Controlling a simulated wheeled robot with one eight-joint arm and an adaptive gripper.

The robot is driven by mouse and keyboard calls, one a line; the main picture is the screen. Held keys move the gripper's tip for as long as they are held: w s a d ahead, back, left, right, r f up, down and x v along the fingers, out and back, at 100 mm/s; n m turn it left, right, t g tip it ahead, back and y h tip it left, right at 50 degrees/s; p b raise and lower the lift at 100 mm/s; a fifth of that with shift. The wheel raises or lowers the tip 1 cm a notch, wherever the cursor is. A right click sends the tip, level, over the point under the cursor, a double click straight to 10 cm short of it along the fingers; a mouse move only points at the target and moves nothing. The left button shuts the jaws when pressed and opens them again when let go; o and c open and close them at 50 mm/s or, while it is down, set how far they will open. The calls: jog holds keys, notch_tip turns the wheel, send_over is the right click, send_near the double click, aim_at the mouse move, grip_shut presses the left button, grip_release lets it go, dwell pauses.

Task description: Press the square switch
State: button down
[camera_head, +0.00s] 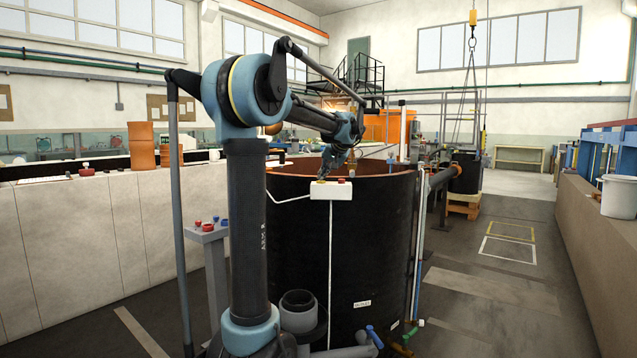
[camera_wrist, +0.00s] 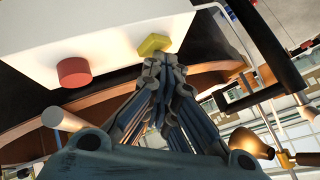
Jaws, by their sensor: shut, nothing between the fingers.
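The white switch box (camera_head: 331,191) sits on the rim of the large black tank (camera_head: 375,235). In the wrist view the box (camera_wrist: 90,30) carries a yellow square switch (camera_wrist: 153,44) and a red round button (camera_wrist: 73,72). My gripper (camera_wrist: 160,60) is shut and empty, with its fingertips right at the edge of the yellow square switch. I cannot tell whether they touch it. In the head view my gripper (camera_head: 324,174) is just above the box, over its left part.
A grey pedestal (camera_head: 212,250) with red and blue knobs stands left of the tank. A pale wall with orange cylinders (camera_head: 142,146) on it runs along the left. Pipes (camera_head: 419,235) stand at the tank's right side. The floor on the right is open.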

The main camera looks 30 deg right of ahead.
dwell(0.4)
jog(key=shift+r, duration=0.4)
notch_tip(320, 180, up, 6)
jog(key=shift+f, duration=0.1)
dwell(0.7)
dwell(0.4)
